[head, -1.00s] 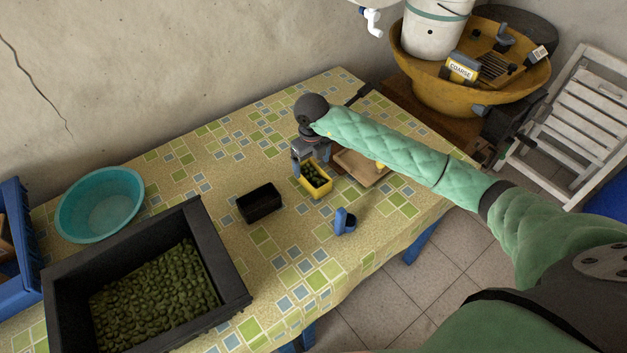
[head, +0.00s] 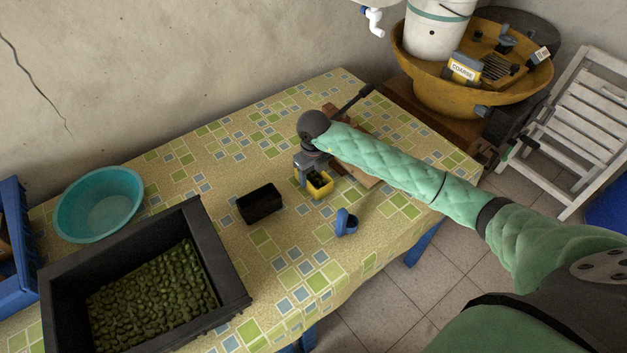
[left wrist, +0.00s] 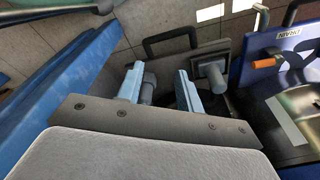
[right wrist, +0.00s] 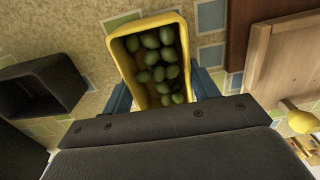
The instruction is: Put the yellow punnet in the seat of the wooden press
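The yellow punnet (head: 323,192), filled with green olives, stands upright on the tiled cloth; it also shows in the right wrist view (right wrist: 121,62). My right gripper (head: 314,172) is down over it, fingers apart on either side of its walls (right wrist: 160,82). The punnet sits slightly askew between the fingers; their tips are partly hidden, and I see no firm grip. The wooden press, with pale board (head: 368,183) and dark lever (head: 357,98), is behind my right arm, its seat mostly hidden. My left gripper (left wrist: 158,84) is open and empty, away from the table.
A black punnet (head: 260,203) stands left of the yellow one, and a small blue object (head: 346,222) in front. A black crate of olives (head: 236,275) and a turquoise basin (head: 99,206) fill the left side. A yellow tub (head: 425,85) stands beyond the table.

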